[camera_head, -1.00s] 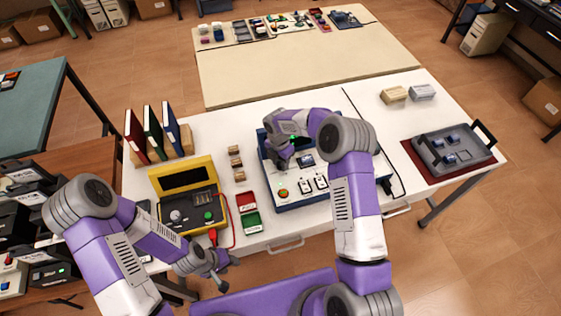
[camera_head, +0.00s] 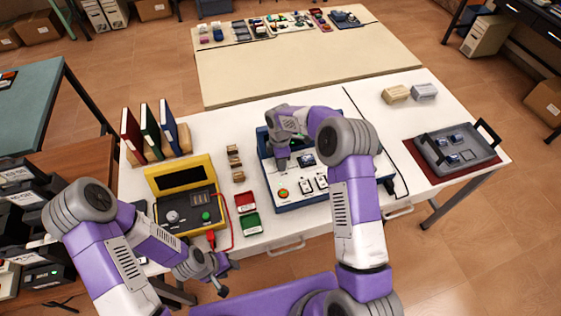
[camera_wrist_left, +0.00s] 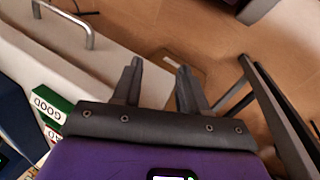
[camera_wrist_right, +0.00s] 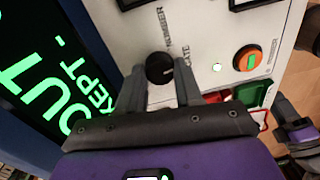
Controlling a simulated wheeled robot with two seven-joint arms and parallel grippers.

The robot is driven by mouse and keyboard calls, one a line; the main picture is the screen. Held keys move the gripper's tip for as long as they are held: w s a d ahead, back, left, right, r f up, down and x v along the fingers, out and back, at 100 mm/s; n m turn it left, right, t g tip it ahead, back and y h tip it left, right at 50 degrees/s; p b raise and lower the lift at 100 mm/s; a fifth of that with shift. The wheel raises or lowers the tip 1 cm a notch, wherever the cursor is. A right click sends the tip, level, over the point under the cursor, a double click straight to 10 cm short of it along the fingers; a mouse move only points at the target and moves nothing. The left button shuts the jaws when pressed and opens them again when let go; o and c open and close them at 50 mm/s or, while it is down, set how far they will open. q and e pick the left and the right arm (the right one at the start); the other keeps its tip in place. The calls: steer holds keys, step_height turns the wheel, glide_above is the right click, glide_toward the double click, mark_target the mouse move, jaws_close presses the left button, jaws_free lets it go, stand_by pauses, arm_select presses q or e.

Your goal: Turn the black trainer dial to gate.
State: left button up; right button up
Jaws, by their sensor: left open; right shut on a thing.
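The black trainer dial (camera_wrist_right: 160,68) is a round knob on the trainer's white panel in the right wrist view. A "GATE" label is printed to its right and another label above it. A small light mark shows near its lower right edge. My right gripper (camera_wrist_right: 161,76) is shut on the dial, one finger on each side. In the head view my right gripper (camera_head: 281,158) is over the left part of the blue-framed trainer (camera_head: 312,204) and hides the dial. My left gripper (camera_head: 219,277) is open and empty in front of the table; it also shows in the left wrist view (camera_wrist_left: 159,66).
The trainer has a screen with green text (camera_wrist_right: 45,85) and an orange-ringed button (camera_wrist_right: 247,58). A yellow case (camera_head: 185,196) and red and green trays (camera_head: 250,224) stand to its left.

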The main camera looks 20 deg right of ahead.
steer(key=shift+m, duration=0.5)
steer(key=o, duration=1)
steer(key=shift+o, duration=0.2)
steer(key=r, duration=0.7)
steer(key=shift+w+r, duration=0.25)
steer(key=shift+r, duration=0.1)
